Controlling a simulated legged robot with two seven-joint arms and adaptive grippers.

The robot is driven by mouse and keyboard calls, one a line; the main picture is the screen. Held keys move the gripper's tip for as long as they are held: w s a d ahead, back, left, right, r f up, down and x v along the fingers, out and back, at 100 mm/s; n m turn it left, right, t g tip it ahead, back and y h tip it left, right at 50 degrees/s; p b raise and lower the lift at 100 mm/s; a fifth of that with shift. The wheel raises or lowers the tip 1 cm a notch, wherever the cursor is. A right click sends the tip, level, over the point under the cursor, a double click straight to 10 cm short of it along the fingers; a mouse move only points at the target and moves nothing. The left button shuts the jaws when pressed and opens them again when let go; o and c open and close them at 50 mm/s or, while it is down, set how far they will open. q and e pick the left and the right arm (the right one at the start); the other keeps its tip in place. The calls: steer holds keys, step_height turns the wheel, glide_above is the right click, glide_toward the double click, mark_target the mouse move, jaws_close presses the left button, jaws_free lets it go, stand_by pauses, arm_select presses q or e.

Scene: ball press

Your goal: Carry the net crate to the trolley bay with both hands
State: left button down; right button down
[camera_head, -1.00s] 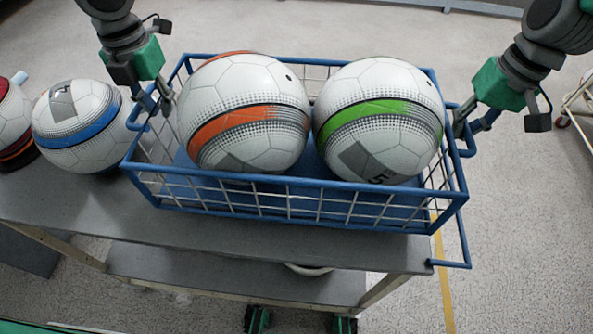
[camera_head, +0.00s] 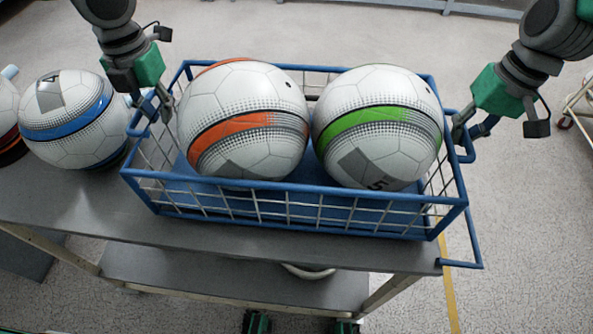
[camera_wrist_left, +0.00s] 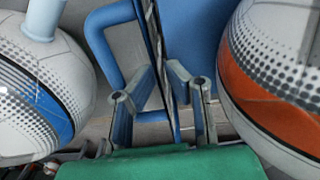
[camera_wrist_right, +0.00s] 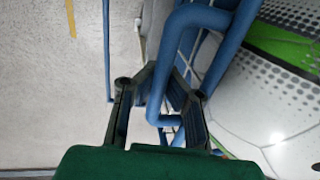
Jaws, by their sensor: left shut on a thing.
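The net crate (camera_head: 300,206) is a blue-framed wire basket holding two white balls, one with an orange band (camera_head: 245,125) and one with a green band (camera_head: 378,120). It is over the grey table top; I cannot tell whether it touches it. My left gripper (camera_head: 157,104) is shut on the crate's left side, with its fingers on both sides of the wall in the left wrist view (camera_wrist_left: 160,80). My right gripper (camera_head: 462,130) is at the right handle, whose blue tube (camera_wrist_right: 158,95) runs between its fingers in the right wrist view. The trolley bay cannot be made out.
A blue-banded ball (camera_head: 70,120) sits left of the crate on the table (camera_head: 180,225), with another ball partly cut off beyond it. A blue rail (camera_head: 460,265) sticks out at the table's right end. A yellow floor line (camera_head: 448,285) and a wheeled frame (camera_head: 575,105) are at right.

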arm_select(q)
steer(key=shift+a+f+b, duration=0.2)
steer(key=shift+f+b, duration=0.2)
steer(key=shift+f, duration=0.2)
arm_select(e)
steer(key=shift+d+f, duration=0.15)
steer(key=shift+f, duration=0.4)
arm_select(q)
steer(key=c, duration=2)
jaws_free()
steer(key=shift+f, duration=0.2)
arm_select(e)
steer(key=c, duration=2.2)
jaws_free()
steer(key=shift+f, duration=0.2)
arm_select(q)
steer(key=o, duration=0.4)
steer(key=shift+r, duration=0.15)
arm_select(e)
steer(key=o, duration=0.5)
steer(key=shift+r, duration=0.15)
arm_select(q)
steer(key=shift+s+d, duration=0.1)
steer(key=shift+d, duration=0.05)
steer(key=shift+r, duration=0.15)
